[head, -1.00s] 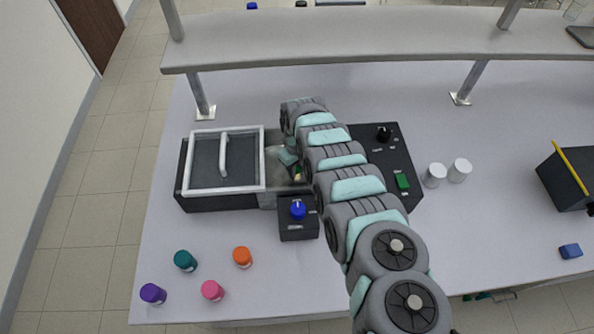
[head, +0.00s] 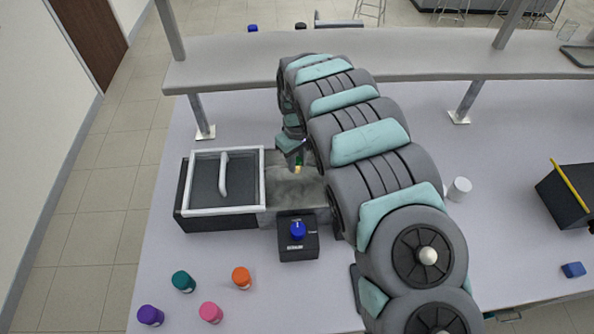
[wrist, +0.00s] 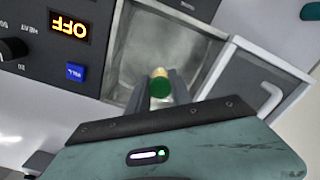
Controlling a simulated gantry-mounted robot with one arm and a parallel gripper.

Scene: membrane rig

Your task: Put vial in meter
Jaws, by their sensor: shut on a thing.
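My gripper (head: 298,158) is above the open grey basin (head: 290,193) of the rig. In the wrist view my gripper (wrist: 161,92) is shut on a small vial (wrist: 160,75) with a tan or yellow end and a green cap. The vial also shows as a small yellow-green spot in the head view (head: 298,169). Its lower part is hidden in the wrist view. No part is clearly labelled as the meter; a black box with a yellow edge (head: 566,195) stands at the far right of the bench, its opening not visible.
A white-framed lid with a handle (head: 224,178) lies left of the basin. Purple (head: 150,315), teal (head: 183,281), orange (head: 241,278) and pink (head: 210,312) caps sit front left. A shelf (head: 440,62) spans the back.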

